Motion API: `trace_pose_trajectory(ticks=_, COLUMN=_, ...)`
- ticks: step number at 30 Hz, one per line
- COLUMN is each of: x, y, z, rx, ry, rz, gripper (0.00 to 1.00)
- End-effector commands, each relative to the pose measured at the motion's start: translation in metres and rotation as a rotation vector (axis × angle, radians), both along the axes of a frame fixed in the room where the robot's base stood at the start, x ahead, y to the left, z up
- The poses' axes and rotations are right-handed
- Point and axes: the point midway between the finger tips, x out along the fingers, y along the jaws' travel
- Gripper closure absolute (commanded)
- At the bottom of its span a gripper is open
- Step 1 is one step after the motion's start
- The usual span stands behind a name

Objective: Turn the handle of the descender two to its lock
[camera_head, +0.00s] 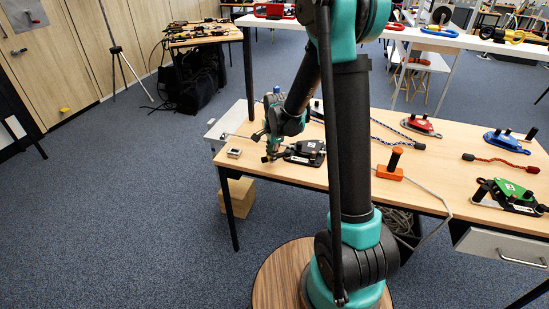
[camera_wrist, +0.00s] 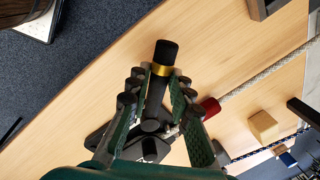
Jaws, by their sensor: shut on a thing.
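A black descender (camera_head: 304,152) lies on the wooden workbench, near its left end. My gripper (camera_head: 271,154) is low at the descender's left side. In the wrist view my gripper (camera_wrist: 160,82) has its two fingers on either side of the descender's black handle (camera_wrist: 166,53), which has a gold band, and is shut on it. The dark descender body (camera_wrist: 98,138) shows at the handle's base, partly hidden by the fingers. No number mark on it is readable.
A red descender (camera_head: 421,126), a blue one (camera_head: 507,141) and a green one (camera_head: 508,194) lie further right. A small square device (camera_head: 234,153) is near the left edge. A pale rope (camera_wrist: 265,76) runs beside my gripper.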

Motion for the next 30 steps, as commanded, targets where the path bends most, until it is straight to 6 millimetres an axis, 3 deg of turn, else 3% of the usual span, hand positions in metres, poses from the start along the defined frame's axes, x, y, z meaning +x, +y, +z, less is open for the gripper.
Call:
trace_pose_trajectory(ticks=18, x=0.041, y=0.005, z=0.000, rx=-0.001, ry=0.000, rz=-0.545, gripper=1.00)
trace_pose_trajectory(ticks=30, x=0.053, y=0.001, z=0.000, rx=-0.001, ry=0.000, rz=-0.724, gripper=1.00)
